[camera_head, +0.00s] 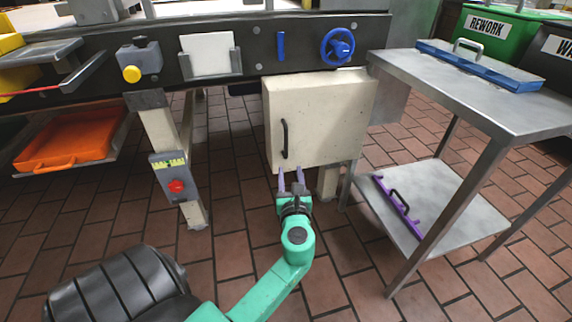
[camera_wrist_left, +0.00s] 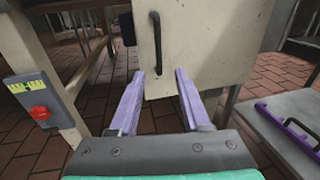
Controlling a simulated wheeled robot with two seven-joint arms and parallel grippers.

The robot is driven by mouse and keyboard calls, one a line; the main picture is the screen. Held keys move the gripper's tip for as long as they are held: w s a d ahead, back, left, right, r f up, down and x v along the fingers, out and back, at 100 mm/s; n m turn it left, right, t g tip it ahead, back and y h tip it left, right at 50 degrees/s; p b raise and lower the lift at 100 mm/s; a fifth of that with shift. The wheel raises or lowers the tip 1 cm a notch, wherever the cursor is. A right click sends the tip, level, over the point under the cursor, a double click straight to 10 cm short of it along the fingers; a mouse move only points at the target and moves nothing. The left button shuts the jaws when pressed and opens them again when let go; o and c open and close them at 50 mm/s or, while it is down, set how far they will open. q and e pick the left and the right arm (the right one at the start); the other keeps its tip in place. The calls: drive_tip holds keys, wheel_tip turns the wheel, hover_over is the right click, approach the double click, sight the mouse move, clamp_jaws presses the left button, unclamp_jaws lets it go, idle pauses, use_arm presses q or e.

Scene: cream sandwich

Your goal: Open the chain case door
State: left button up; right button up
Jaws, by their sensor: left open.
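The chain case door (camera_head: 312,122) is a cream panel on the box under the machine's dark beam, and it looks shut. Its black vertical handle (camera_head: 284,139) is near the door's left edge. My left gripper (camera_head: 290,178) is open and empty, its two purple fingers pointing at the door just below the handle. In the left wrist view the handle (camera_wrist_left: 157,42) stands above and between the fingertips (camera_wrist_left: 159,75), apart from them. The door (camera_wrist_left: 215,45) fills the upper middle there. My right gripper is not in view.
A steel cart (camera_head: 470,92) stands to the right, with a blue-edged panel (camera_head: 478,66) on top and a purple bar with a handle (camera_head: 397,205) on its lower shelf. A machine leg with a red button (camera_head: 176,186) is at left. An orange tray (camera_head: 70,140) is farther left.

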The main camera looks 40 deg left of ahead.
sight(286, 141)
use_arm(q)
drive_tip(key=shift+y, duration=0.3)
drive_tip(key=b+x, duration=0.1)
drive_tip(key=x, duration=0.3)
drive_tip(key=b+x, duration=0.1)
drive_tip(key=x, duration=0.4)
drive_tip(key=r+b+x, duration=0.1)
drive_tip(key=x, duration=0.4)
drive_tip(key=shift+w+a, duration=0.2)
drive_tip(key=shift+a, duration=0.05)
clamp_jaws()
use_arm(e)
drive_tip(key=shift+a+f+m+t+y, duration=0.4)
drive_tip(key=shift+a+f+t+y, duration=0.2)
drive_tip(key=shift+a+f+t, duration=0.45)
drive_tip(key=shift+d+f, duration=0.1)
